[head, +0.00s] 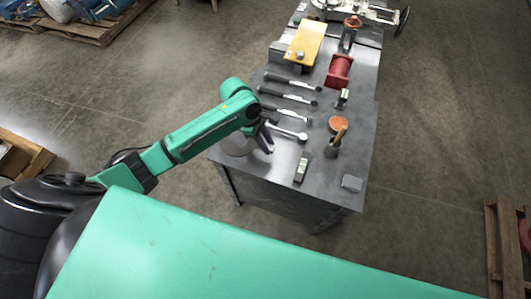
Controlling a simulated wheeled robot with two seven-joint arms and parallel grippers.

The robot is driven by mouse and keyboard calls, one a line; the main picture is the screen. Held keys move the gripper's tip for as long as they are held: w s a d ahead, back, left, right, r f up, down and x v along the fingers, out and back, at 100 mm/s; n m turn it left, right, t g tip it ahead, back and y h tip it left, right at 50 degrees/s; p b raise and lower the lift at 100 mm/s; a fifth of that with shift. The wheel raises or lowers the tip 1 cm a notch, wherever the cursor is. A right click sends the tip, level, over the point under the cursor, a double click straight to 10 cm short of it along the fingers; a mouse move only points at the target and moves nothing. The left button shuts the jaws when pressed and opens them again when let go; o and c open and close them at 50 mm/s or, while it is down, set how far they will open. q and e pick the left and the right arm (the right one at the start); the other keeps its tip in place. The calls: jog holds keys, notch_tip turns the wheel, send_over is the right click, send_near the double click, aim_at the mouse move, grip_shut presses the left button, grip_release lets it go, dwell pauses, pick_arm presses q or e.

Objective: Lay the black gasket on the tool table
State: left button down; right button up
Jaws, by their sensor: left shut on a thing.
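The tool table (325,198) is a long grey metal-topped bench running from the centre to the top of the head view. My left gripper (267,147) is over the near left corner of the table. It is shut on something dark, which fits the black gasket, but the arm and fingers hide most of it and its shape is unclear. I cannot tell whether it touches the tabletop. No other black gasket shows on the table. My right gripper is not in view.
Several wrenches and tools lie in a row along the table's left side. Pallets (95,32) lie on the floor.

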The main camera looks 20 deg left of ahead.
aim_at(271, 160)
pick_arm(q)
notch_tip(271, 160, down, 7)
jog(key=shift+r+b, duration=0.1)
jog(key=shift+b, duration=0.2)
jog(key=shift+s, duration=0.1)
jog(key=c, duration=0.7)
grip_release()
jog(key=shift+o, duration=0.2)
jog(key=v, duration=0.6)
jog(key=p+v, duration=0.1)
jog(key=v, duration=0.5)
